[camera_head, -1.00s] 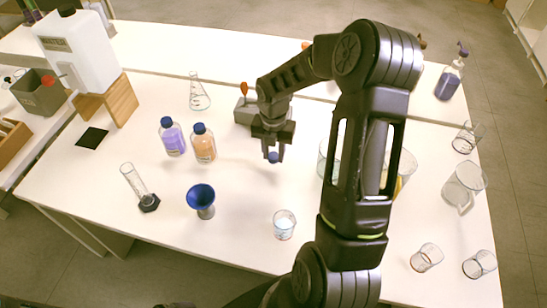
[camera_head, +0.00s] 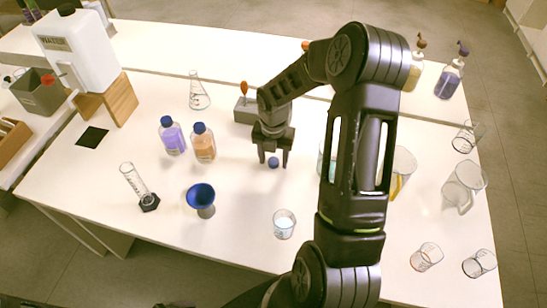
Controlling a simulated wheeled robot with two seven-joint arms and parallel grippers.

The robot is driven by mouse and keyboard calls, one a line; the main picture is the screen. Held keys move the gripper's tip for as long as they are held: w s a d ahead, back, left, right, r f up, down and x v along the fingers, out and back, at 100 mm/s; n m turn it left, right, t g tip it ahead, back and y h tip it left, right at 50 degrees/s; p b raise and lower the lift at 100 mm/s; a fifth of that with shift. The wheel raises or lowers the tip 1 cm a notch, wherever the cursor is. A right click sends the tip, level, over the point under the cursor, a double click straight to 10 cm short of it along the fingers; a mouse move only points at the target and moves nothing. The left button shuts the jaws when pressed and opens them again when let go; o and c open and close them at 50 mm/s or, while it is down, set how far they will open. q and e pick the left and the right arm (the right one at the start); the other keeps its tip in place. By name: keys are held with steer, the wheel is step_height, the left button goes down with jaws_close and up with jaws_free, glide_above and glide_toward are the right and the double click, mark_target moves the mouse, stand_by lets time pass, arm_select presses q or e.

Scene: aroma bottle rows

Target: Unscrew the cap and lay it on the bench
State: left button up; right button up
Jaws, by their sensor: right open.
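A small blue cap (camera_head: 273,162) is at the bench top, between and just below the fingertips of my right gripper (camera_head: 273,160). The right gripper points down with its fingers apart, one on each side of the cap; the frame does not show clearly whether they touch it. The cap appears to rest on the white bench (camera_head: 240,235). No open bottle belonging to this cap is visible; my right arm hides part of the bench. A purple bottle (camera_head: 173,138) and an orange bottle (camera_head: 204,146) stand to the left, each with a blue cap on. My left gripper is not seen.
A grey block (camera_head: 245,115) and a flask (camera_head: 198,92) stand behind. Several glass vessels crowd the right side. Bench around the cap is clear.

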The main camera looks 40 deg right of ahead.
mark_target(273, 161)
step_height(273, 161, up, 12)
steer(key=shift+r, duration=0.15)
stand_by(0.5)
stand_by(0.8)
